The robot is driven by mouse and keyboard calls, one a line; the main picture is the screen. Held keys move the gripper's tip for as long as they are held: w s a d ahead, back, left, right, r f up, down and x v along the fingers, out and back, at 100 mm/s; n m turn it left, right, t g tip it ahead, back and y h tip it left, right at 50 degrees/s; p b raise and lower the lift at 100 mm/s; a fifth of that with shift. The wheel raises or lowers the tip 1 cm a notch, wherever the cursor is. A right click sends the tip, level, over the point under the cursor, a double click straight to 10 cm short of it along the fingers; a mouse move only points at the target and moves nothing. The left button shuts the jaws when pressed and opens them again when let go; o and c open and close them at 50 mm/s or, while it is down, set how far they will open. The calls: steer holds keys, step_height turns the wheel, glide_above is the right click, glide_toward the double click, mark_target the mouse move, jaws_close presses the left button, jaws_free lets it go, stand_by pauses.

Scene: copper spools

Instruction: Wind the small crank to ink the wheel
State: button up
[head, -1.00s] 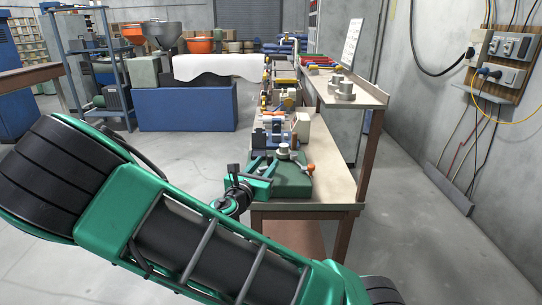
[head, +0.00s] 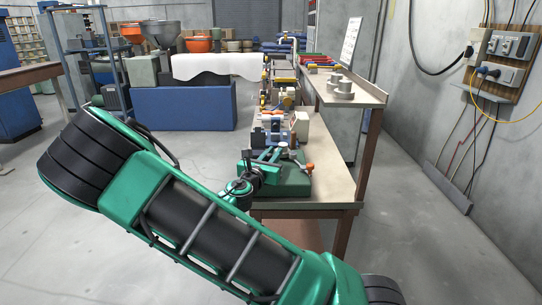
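A dark green machine base (head: 292,184) sits at the near end of the workbench. An orange knob (head: 310,168) stands at its right side on a small arm, which looks like the crank handle. My gripper (head: 266,157) is over the left and back part of the base, left of and apart from the orange knob. It covers part of the machine's top, so any wheel there cannot be made out clearly. The fingers are small and overlap the machine in view, so their opening cannot be told.
The workbench (head: 334,192) runs away from me, with several small machines in a row behind the green base. A raised shelf (head: 361,95) at its right holds metal cylinders (head: 341,88). A blue cabinet (head: 185,108) stands back left. Grey floor is open at left and right.

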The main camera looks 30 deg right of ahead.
steer(key=shift+w, duration=0.15)
jaws_close()
steer(key=n+t+y, duration=0.1)
steer(key=w+n+t+y, duration=0.1)
steer(key=n+t+y, duration=0.1)
steer(key=t+y, duration=0.1)
steer(key=shift+w+a+n, duration=0.3)
steer(key=shift+a, duration=0.05)
steer(key=shift+w+a+r+n+t+y, duration=0.1)
steer(key=shift+w+a+n+t+y, duration=0.2)
steer(key=shift+n+t+y, duration=0.4)
steer(key=shift+w+a+n+t+y, duration=0.15)
steer(key=shift+w+a+n+y, duration=0.25)
steer(key=shift+y, duration=0.55)
steer(key=shift+w+a+r+n+t+y, duration=0.1)
steer(key=shift+w+n+t+y, duration=0.15)
steer(key=shift+n+t+y, duration=0.4)
steer(key=shift+y, duration=0.3)
steer(key=shift+w+a+n+y, duration=0.1)
steer(key=shift+a+n+y, duration=0.05)
steer(key=shift+n+y, duration=0.35)
steer(key=shift+w+a+f+n+y, duration=0.15)
steer(key=shift+a+n+y, duration=0.15)
steer(key=shift+n+y, duration=0.55)
steer(key=shift+w+a+f+n+t+y, duration=0.15)
steer(key=shift+a+n+y, duration=0.1)
steer(key=shift+y, duration=0.4)
steer(key=shift+a+r+n+t+y, duration=0.15)
steer(key=shift+n+y, duration=0.1)
steer(key=shift+y, duration=0.35)
